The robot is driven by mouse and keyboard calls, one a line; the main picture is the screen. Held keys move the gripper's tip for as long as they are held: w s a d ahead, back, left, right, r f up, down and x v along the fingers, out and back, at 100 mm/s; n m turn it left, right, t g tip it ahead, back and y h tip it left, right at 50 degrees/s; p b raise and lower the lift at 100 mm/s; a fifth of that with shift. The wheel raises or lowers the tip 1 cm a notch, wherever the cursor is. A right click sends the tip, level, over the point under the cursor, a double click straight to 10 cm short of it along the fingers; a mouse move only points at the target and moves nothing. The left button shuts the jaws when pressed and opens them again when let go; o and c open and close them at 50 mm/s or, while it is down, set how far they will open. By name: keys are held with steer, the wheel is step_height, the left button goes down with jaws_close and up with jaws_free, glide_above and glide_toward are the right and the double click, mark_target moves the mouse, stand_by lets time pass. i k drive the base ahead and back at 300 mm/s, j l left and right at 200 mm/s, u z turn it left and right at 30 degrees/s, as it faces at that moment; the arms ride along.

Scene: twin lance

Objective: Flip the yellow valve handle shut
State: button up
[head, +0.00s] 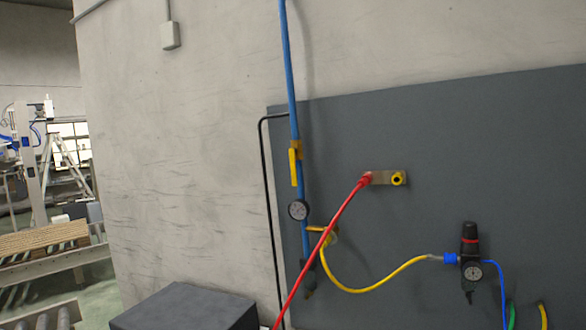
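The yellow valve handle (293,167) is on the vertical blue pipe (291,80), on the left part of a dark grey wall panel (450,130). The handle points down, roughly along the pipe. A brass-coloured valve body (297,146) shows at its upper end. My gripper is not in view, so its state and its distance from the handle do not show.
Below the handle are a round gauge (299,210), a red hose (322,240) and a yellow hose (375,288). A black regulator (470,255) is at right. A dark box top (187,308) stands at lower left. A conveyor (45,265) is farther left.

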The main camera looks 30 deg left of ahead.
mark_target(292, 151)
steer(key=i+j, duration=1.65)
steer(key=i, duration=0.1)
